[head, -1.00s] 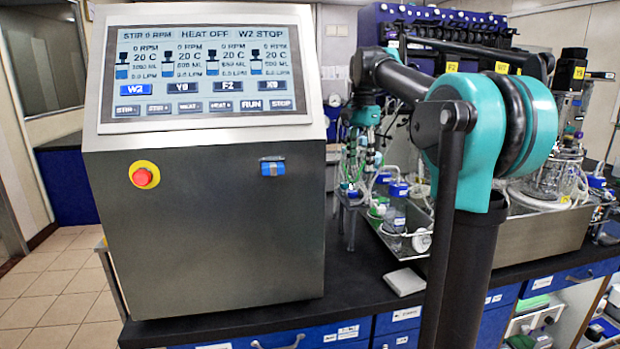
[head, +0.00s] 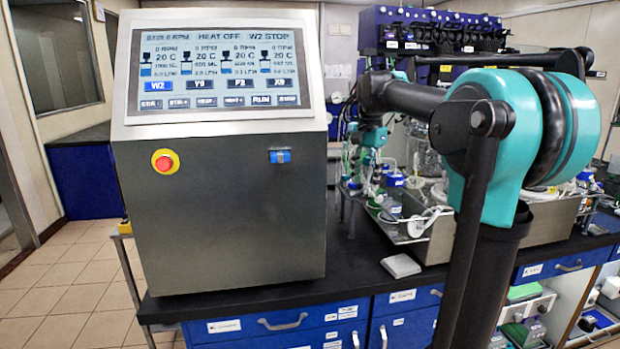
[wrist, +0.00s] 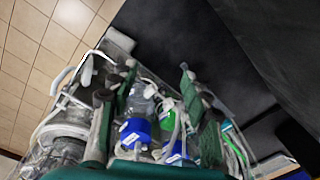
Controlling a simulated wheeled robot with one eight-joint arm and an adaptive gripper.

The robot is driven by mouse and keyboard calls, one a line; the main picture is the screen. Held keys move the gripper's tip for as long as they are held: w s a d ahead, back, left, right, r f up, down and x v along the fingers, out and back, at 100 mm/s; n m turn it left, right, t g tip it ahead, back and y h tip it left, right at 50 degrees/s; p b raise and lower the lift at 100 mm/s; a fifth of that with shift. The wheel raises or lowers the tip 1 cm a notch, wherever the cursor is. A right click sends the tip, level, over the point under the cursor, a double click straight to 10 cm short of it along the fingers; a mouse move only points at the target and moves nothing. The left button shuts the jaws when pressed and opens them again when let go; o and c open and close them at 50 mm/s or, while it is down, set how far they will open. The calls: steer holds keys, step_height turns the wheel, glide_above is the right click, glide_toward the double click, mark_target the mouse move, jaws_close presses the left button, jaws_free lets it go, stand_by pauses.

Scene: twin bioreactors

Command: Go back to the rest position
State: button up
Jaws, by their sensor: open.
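My gripper (wrist: 158,88) shows in the wrist view with its two green-and-grey fingers spread apart. It is open, and nothing is seen held between the fingers. Beyond the fingers are clear bottles with blue bands (wrist: 137,128), a green-topped item (wrist: 168,105) and tubing. I cannot tell how far these are from the fingertips. In the head view my arm folds back from the right over the bench, and its teal wrist end hangs to the right of the control console (head: 225,215). The fingers are hard to make out there among the glassware.
The console has a lit screen (head: 219,66) and a red stop button (head: 165,161). It stands on the black bench (head: 345,275). A steel tray (head: 432,245) with bottles and tubing lies behind my arm. A small white block (head: 401,265) lies in front. Tiled floor is open at left.

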steer(key=s+d+f+n+t, duration=0.1)
steer(key=s+f+n, duration=0.4)
steer(key=s+f, duration=0.7)
steer(key=s+d+f+n+t, duration=0.2)
steer(key=s+f+n, duration=0.2)
steer(key=s+f, duration=0.8)
step_height(320, 180, down, 8)
steer(key=shift+s+r+n+t, duration=0.15)
steer(key=shift+s+n+t, duration=0.15)
steer(key=shift+n, duration=0.1)
steer(key=shift+c, duration=0.6)
